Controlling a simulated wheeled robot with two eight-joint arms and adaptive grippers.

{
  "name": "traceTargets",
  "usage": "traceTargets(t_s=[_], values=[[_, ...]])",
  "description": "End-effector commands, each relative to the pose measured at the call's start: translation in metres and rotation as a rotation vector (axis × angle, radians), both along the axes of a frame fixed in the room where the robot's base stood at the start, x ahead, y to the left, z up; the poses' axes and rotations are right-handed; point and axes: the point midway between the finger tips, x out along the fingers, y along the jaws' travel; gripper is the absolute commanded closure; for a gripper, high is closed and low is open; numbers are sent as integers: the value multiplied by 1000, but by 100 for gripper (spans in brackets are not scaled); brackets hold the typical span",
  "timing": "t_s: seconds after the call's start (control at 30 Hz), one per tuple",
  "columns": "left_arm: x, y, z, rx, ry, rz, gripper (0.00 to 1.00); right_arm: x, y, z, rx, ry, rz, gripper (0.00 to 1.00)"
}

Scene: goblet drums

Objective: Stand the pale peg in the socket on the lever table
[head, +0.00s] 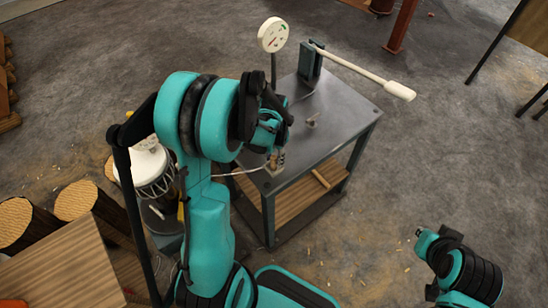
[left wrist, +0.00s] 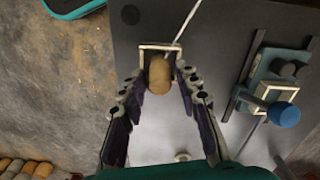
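The lever table (head: 325,125) is a dark grey metal stand with a white-handled lever at its back. The pale peg (left wrist: 159,78) appears upright at the pale square socket (left wrist: 145,47) near the table edge, its lower end seeming to lie within the socket; the exact seating is hidden. My left gripper (left wrist: 160,72) points down with one finger on each side of the peg. Narrow gaps show between the fingers and the peg, so it looks open. In the head view the left gripper (head: 277,157) partly covers the peg and socket. The right arm's end (head: 424,239) is at lower right, its fingers unclear.
The lever (head: 365,70) reaches out to the right over the table's back. A round white gauge (head: 273,35) stands on a post at the back left. A white drum (head: 150,165) and cut logs (head: 85,200) are at the left. Floor right of the table is clear.

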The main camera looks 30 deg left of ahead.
Motion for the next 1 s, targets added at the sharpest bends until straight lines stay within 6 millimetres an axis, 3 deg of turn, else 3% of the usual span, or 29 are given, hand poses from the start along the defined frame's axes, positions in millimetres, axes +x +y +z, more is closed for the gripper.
traceTargets(t_s=[0.4, 0.8, 1.0], values=[[0, 0, 8, 0, 0, 0, 59, 0, 0, 6, 0, 0, 0, 100], [0, 0, 91, 0, 0, 0, 59, 0, 0, 36, 0, 0, 0, 100], [0, 0, 118, 0, 0, 0, 59, 0, 0, 44, 0, 0, 0, 100]])
